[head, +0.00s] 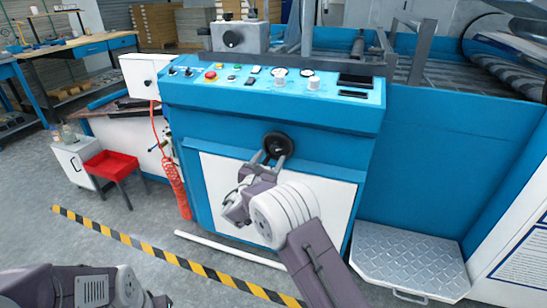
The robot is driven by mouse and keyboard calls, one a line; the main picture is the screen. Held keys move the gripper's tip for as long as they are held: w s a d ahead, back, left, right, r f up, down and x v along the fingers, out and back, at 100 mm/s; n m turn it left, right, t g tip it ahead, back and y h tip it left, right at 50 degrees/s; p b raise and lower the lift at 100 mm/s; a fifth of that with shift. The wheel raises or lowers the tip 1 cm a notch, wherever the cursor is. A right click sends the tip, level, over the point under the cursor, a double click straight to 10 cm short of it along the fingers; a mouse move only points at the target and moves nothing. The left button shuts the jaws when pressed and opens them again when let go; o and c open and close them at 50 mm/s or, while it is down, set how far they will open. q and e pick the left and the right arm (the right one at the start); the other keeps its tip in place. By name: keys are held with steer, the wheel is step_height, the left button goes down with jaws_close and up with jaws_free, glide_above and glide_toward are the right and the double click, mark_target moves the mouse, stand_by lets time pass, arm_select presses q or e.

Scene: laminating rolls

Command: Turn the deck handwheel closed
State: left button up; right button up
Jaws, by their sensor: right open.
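A round black handwheel (278,145) sits on the front of the blue laminating machine (330,120), above a white panel. A second black knob (232,38) is on a grey box on top of the machine; I cannot tell from the picture which one is the deck handwheel. My right gripper (271,157) reaches up to the lower part of the front handwheel. Its two fingers are apart, one at the lower left and one at the lower right of the wheel. I cannot tell whether they touch it. My left arm shows at the bottom left, its gripper out of view.
A control panel (265,82) with buttons and dials slopes above the handwheel. A metal tread step (410,262) stands at the lower right. Yellow-black tape (150,250) crosses the floor.

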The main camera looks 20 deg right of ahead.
mark_target(275, 150)
steer(key=x, duration=0.4)
steer(key=shift+w+d+b, duration=0.15)
steer(key=shift+w+b, duration=0.05)
steer(key=shift+b, duration=0.2)
jaws_close()
steer(key=shift+f+m+b, duration=0.2)
steer(key=shift+m+b, duration=0.2)
steer(key=shift+b, duration=0.4)
steer(key=m+b, duration=1.1)
steer(key=b, duration=0.3)
steer(key=shift+b, duration=0.3)
steer(key=shift+r+m+b, duration=0.15)
steer(key=shift+m+b, duration=1.05)
steer(key=shift+m, duration=0.1)
jaws_free()
